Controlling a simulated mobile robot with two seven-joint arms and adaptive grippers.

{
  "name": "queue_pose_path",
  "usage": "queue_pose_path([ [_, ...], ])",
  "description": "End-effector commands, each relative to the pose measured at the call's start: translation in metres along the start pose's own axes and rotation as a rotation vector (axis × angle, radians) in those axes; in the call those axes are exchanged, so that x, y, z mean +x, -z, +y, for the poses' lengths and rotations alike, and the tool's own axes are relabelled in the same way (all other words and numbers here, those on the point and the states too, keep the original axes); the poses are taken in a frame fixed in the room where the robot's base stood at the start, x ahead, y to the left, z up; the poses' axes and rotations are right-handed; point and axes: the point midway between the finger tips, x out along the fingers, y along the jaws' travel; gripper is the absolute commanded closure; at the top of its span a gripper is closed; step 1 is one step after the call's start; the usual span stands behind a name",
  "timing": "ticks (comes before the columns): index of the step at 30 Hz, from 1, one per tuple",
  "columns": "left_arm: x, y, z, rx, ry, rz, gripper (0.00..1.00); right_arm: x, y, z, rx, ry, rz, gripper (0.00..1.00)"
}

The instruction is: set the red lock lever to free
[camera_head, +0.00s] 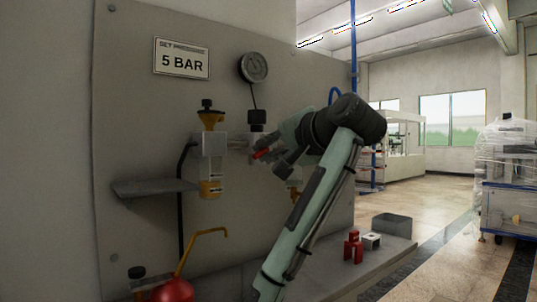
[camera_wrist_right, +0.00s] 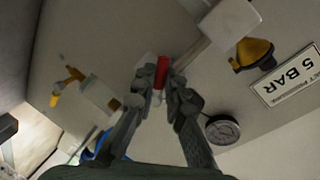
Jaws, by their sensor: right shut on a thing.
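The red lock lever (camera_head: 261,154) sticks out in front of the grey panel, right of the grey valve body with the yellow and black knob. My right gripper (camera_head: 272,158) reaches it from the right and is shut on it. In the right wrist view the red lever (camera_wrist_right: 162,70) stands between the two fingertips of my right gripper (camera_wrist_right: 160,88). The lever's far end and its mount are partly hidden by the fingers. My left gripper is in neither view.
The panel holds a 5 BAR sign (camera_head: 181,58), a round gauge (camera_head: 253,67) and a grey-yellow regulator unit (camera_head: 211,150). A small shelf (camera_head: 150,188) juts out at left. A red oil can (camera_head: 173,290) stands below.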

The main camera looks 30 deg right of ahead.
Motion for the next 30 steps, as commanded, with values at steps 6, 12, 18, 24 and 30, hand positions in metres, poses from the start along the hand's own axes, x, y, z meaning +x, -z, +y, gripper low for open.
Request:
queue_pose_path([
  [6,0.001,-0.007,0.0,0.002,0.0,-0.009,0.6,-0.001,0.001,-0.006,0.162,0.001,-0.037,1.0],
  [12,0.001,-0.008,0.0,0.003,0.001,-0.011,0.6,-0.002,0.002,-0.009,0.265,-0.001,-0.06,1.0],
  [18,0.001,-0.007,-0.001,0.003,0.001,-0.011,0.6,-0.002,0.003,-0.01,0.321,-0.002,-0.072,1.0],
  [24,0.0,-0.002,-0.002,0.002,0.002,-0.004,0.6,-0.002,0.003,-0.01,0.34,-0.002,-0.076,1.0],
  [30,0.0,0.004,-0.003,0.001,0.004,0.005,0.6,-0.003,0.004,-0.011,0.341,-0.002,-0.076,1.0],
])
